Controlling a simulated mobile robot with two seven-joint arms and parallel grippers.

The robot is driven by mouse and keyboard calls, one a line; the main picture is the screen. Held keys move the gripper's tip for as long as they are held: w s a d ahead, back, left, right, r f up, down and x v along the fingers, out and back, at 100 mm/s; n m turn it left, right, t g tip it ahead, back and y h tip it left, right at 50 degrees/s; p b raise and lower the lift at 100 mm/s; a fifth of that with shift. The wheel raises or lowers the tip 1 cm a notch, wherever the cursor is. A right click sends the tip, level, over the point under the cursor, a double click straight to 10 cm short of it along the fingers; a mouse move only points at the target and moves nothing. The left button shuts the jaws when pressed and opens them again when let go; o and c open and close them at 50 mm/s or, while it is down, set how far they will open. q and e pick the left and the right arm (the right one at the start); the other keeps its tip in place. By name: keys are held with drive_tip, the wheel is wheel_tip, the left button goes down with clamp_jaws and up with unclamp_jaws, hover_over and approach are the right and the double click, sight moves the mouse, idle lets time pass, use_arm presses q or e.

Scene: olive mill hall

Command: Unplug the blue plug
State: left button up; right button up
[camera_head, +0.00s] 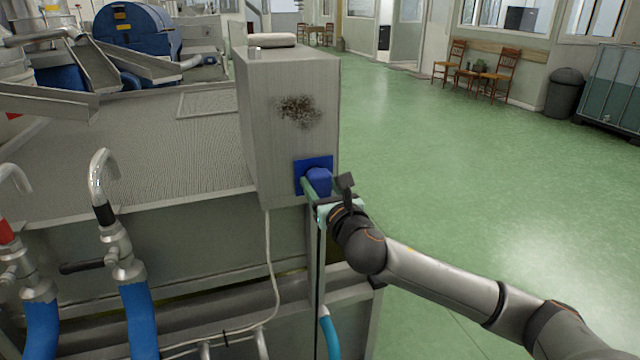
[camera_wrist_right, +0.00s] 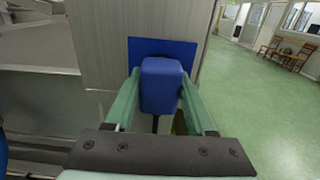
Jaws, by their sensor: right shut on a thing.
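The blue plug (camera_head: 319,181) sits at a darker blue socket plate on the side of a grey metal cabinet. It also shows in the right wrist view (camera_wrist_right: 161,85), up against the blue plate (camera_wrist_right: 142,47). My right gripper (camera_head: 313,188) is at the plug, coming from the lower right. In the right wrist view its two green fingers (camera_wrist_right: 157,92) stand on either side of the plug and are shut on it. A dark cord end shows below the plug. Whether any gap lies between plug and plate is hidden. My left gripper is not in view.
The grey cabinet (camera_head: 285,110) bears a dark stain and small items on top. Curved metal pipes with blue hoses (camera_head: 140,315) stand at the left. A white cable (camera_head: 270,260) hangs below the cabinet. Open green floor (camera_head: 430,140) lies to the right, with chairs and a bin beyond.

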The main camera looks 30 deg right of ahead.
sight(322, 188)
clamp_jaws()
drive_tip(key=shift+s, duration=0.1)
drive_tip(key=shift+p+v, duration=0.85)
drive_tip(key=shift+v, duration=2.1)
